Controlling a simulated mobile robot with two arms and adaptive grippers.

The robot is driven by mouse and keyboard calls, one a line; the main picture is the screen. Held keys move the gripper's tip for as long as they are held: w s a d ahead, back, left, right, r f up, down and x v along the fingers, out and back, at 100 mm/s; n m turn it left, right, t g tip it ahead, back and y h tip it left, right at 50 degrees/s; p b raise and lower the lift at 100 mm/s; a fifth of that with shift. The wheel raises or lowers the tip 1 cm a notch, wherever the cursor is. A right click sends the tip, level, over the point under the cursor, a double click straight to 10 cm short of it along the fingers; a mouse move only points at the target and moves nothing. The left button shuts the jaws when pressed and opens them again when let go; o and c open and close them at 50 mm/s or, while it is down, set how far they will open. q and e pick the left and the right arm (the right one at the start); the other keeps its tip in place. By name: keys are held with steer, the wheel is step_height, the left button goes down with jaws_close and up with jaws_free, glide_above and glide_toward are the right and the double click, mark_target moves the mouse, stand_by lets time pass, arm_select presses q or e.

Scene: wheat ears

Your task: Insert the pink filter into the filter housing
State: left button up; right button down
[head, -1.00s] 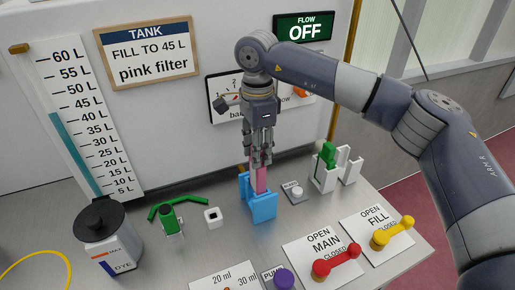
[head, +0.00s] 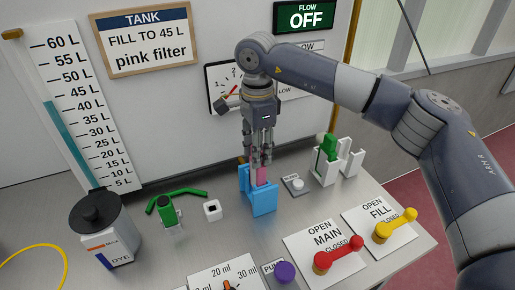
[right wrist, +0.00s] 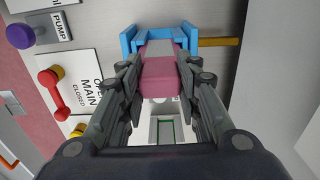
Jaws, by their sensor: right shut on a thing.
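The pink filter (head: 261,175) stands upright in the blue filter housing (head: 263,201), with its lower part hidden by the housing walls. My right gripper (head: 261,160) is shut on the top of the filter, right above the housing. In the right wrist view the pink filter (right wrist: 158,80) lies between the fingers of my right gripper (right wrist: 160,88), and the blue housing (right wrist: 128,42) shows just beyond it. How deep the filter sits cannot be told exactly. My left gripper does not show.
A white holder (head: 350,160) with a green piece (head: 327,147) stands right of the housing. A small button plate (head: 297,185), a red valve handle (head: 338,256) and a yellow one (head: 396,226) are nearby. A dye bottle (head: 104,231) stands at left.

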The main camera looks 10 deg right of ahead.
steer(key=shift+f+b, duration=1.2)
steer(key=shift+f, duration=0.65)
steer(key=c, duration=1.1)
jaws_free()
steer(key=shift+r, duration=0.1)
steer(key=shift+r, duration=0.1)
